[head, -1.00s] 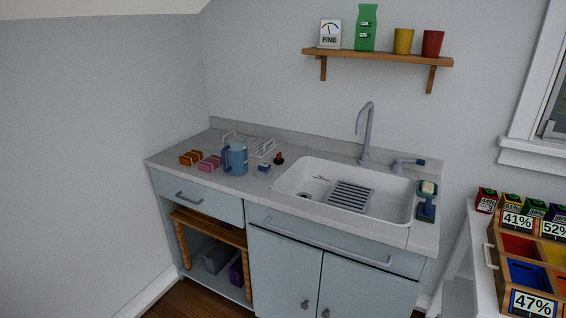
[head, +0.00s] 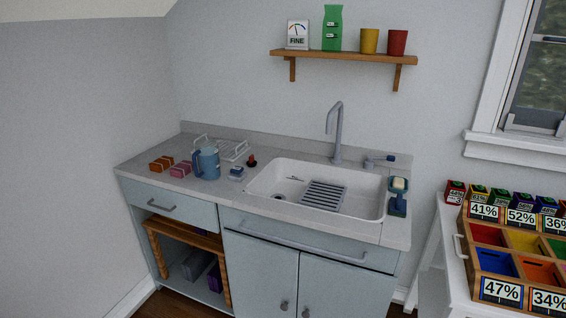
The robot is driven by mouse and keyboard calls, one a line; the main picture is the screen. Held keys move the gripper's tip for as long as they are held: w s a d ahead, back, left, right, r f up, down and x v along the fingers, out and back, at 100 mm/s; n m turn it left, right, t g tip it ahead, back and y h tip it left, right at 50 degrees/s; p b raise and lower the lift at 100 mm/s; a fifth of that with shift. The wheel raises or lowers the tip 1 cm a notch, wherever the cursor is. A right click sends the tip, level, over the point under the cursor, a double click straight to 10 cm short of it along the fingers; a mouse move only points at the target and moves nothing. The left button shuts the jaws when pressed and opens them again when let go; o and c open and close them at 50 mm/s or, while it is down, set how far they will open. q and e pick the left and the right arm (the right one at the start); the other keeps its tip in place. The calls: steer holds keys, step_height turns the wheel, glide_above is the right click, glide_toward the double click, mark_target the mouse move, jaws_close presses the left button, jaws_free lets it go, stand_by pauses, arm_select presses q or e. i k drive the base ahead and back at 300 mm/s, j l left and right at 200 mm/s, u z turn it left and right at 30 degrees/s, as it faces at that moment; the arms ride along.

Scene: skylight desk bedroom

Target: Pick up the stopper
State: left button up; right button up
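A small dark red, rounded object (head: 252,161) that looks like the stopper stands on the counter just left of the sink (head: 262,182), near its back left corner. It is small in the head view, so its details are hard to make out. A dark drain hole (head: 279,197) shows in the left part of the sink floor. Neither of my grippers is in the picture.
A blue pitcher (head: 206,162), a small blue and white item (head: 236,173) and a wire rack (head: 233,149) stand close to the stopper. A grey faucet (head: 337,135) rises behind the sink. A table with a wooden sorting tray (head: 462,259) is at right.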

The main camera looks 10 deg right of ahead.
mark_target(251, 163)
steer(key=i+j+z, duration=0.25)
steer(key=z, duration=0.2)
steer(key=i+j+z, duration=0.25)
steer(key=z, duration=0.15)
steer(key=i+j+z, duration=0.15)
steer(key=j+z, duration=0.3)
